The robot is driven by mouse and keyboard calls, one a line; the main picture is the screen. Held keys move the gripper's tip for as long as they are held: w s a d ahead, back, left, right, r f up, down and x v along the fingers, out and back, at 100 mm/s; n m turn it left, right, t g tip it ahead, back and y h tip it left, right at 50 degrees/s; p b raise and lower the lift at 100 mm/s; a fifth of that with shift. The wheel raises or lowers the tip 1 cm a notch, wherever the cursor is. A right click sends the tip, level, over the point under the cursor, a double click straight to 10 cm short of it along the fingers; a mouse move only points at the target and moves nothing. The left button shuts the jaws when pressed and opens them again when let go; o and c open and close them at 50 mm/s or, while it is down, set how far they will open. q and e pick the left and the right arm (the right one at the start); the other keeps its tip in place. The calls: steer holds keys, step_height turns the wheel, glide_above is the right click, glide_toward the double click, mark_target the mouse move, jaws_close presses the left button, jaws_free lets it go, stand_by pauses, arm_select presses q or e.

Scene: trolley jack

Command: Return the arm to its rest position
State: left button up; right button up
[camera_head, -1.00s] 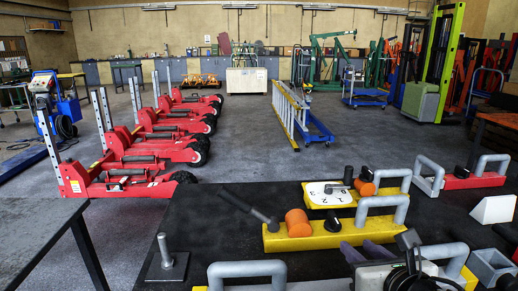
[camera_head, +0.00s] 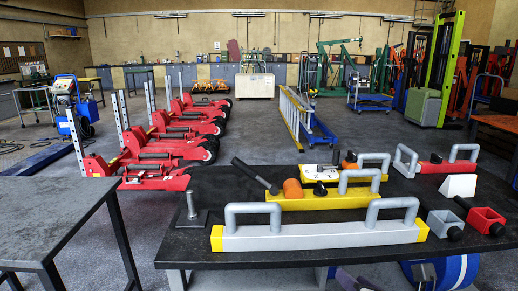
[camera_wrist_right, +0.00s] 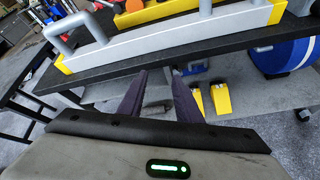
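My right gripper (camera_head: 356,281) shows only by its dark purple fingertips at the bottom edge of the head view, in front of the table's front edge. In the right wrist view my right gripper (camera_wrist_right: 158,78) has its two fingers apart with nothing between them. It points at the space below the tabletop. My left gripper is not in view. A grey bar tool with two handles and yellow ends (camera_head: 318,237) lies along the front of the black table (camera_head: 205,252), apart from the gripper; it also shows in the wrist view (camera_wrist_right: 150,44).
On the table are a yellow tool (camera_head: 330,202), a red-and-grey tool (camera_head: 447,167), red boxes (camera_head: 483,218) and a white wedge (camera_head: 458,186). Below are a blue roll (camera_head: 455,270) and yellow blocks (camera_wrist_right: 220,98). A second table (camera_head: 50,215) stands left; red trolley jacks (camera_head: 150,170) stand behind.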

steer(key=s+a+f+m+g+y, duration=0.1)
steer(key=s+a+f+m, duration=0.1)
steer(key=s+f+m, duration=0.5)
steer(key=s+a+f+m+g+y, duration=0.1)
steer(key=s+a+f+m+g, duration=0.15)
steer(key=f+m, duration=0.7)
steer(key=s+d+f+m+h, duration=0.1)
steer(key=s+f+m, duration=1)
steer(key=s+m, duration=0.1)
steer(key=shift+s+f+m, duration=0.3)
steer(key=shift+s+m, duration=0.05)
steer(key=shift+s, duration=0.2)
steer(key=shift+g, duration=0.25)
